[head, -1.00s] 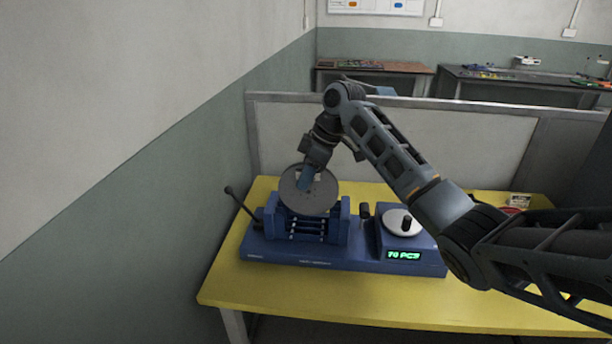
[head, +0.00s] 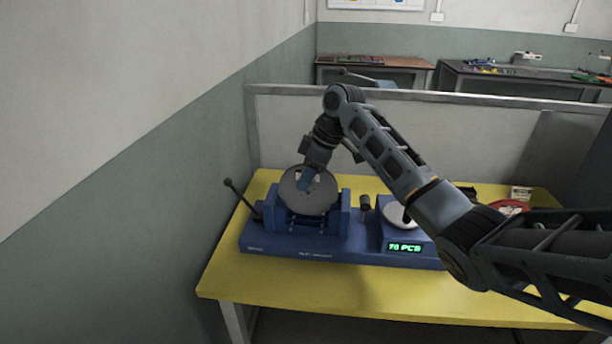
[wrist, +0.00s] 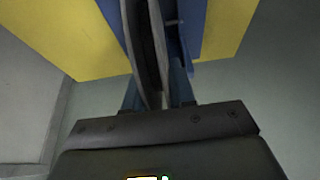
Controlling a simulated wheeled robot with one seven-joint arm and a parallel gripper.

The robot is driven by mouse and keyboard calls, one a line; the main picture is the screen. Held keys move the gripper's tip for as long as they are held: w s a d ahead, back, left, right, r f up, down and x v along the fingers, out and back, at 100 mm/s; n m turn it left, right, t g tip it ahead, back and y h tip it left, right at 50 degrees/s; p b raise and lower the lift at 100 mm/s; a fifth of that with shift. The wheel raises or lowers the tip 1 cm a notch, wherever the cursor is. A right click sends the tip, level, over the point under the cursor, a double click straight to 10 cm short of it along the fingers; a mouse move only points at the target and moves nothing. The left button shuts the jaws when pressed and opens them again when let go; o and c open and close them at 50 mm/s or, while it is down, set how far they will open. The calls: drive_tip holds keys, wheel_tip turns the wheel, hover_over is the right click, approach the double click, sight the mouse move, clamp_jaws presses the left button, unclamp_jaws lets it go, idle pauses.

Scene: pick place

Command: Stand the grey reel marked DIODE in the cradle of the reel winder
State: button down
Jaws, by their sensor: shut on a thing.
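A grey reel (head: 315,197) stands upright at the cradle (head: 343,219) of the blue reel winder (head: 290,246), its lower part between the cradle's blue side blocks. Whether it rests on the rollers cannot be told. My gripper (head: 307,180) is shut on the reel's upper part from above. In the wrist view the reel (wrist: 146,50) shows edge-on between the blue fingers (wrist: 158,92), with the winder's blue body (wrist: 188,25) beyond. No DIODE marking can be read.
The winder has a crank lever (head: 242,200) at left and a green display (head: 404,247) at right. A red item (head: 510,206) lies on the yellow table (head: 400,295) at far right. A low partition (head: 290,130) stands behind; the wall is close at left.

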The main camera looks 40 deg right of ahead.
drive_tip(key=shift+f+b, duration=0.3)
drive_tip(key=shift+f, duration=0.4)
drive_tip(key=shift+f, duration=0.3)
idle(0.3)
drive_tip(key=c, duration=0.5)
unclamp_jaws()
drive_tip(key=shift+c, duration=0.2)
drive_tip(key=shift+r, duration=0.1)
drive_tip(key=shift+r+p, duration=1.75)
drive_tip(key=shift+r, duration=2.2)
